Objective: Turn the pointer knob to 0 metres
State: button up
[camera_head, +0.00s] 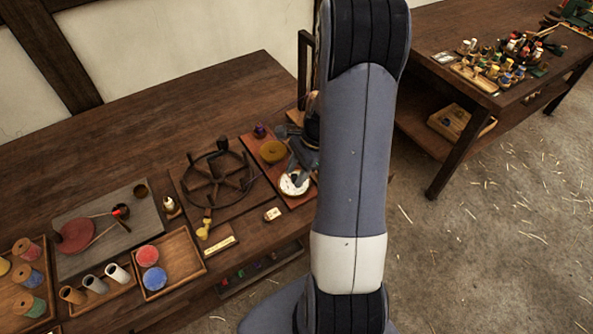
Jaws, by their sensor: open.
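A white round dial (294,184) lies on a red-brown board (299,201) on the wooden bench, just left of my arm. My gripper (298,176) is right over the dial, pointing down at it, and covers its middle. The pointer knob cannot be made out under my gripper, and the dial's marks are too small to read. The gripper's jaws are open. Whether they stand around the knob or touch it, I cannot tell. My upright arm hides everything to the right of the dial.
A mustard disc (272,151) and a small purple knob (260,131) sit on the same board. A dark spoked wheel (217,179) stands to the left. Trays of spools (28,276) and red and blue balls (148,256) lie farther left. The bench's back left is clear.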

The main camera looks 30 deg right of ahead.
grip_shut()
